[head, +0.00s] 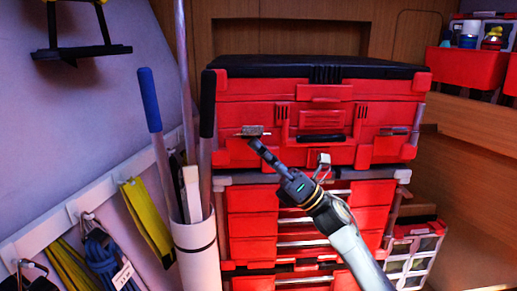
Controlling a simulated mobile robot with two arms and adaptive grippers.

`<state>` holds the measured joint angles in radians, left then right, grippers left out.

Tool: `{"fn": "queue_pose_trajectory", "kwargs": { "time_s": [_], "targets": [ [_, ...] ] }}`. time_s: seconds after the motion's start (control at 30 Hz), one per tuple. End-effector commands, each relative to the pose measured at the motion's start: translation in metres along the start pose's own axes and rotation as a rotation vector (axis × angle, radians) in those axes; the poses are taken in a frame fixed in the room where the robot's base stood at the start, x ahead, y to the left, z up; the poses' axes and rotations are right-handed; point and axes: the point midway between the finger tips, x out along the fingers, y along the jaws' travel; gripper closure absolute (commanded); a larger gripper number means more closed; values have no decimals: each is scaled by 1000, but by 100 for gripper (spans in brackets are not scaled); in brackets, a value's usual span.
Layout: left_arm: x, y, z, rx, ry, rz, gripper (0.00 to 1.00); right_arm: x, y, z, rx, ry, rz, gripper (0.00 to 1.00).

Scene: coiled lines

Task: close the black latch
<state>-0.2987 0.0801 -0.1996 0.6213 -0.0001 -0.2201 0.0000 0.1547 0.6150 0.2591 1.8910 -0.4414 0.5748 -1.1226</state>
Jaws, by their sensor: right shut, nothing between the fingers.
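A red toolbox (350,93) with a black lid top sits on a stack of red drawers. A small dark grey latch (252,130) at the left of its front appears to stick out from the face. A similar latch (393,131) is at the right of the front. A black handle-like bar (321,138) lies between them. I cannot tell for sure which of these is the black latch. My right gripper (255,145) is shut and empty, its tips just below the left latch; contact is unclear. My left gripper is not in view.
A white tube (196,250) holding long poles stands close at the left of the stack. Yellow straps (147,220) and a coiled blue line (103,256) hang from a wall rail. Red bins (466,67) stand on a shelf at the right.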

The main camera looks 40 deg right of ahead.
Motion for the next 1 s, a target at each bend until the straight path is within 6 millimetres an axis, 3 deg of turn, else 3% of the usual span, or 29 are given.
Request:
{"fn": "queue_pose_trajectory", "kwargs": {
  "time_s": [0.63,1.0],
  "targets": [
    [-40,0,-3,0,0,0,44,23,10,23,169,0,-171,100],
    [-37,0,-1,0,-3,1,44,44,6,45,163,1,-167,100]
  ]
}}
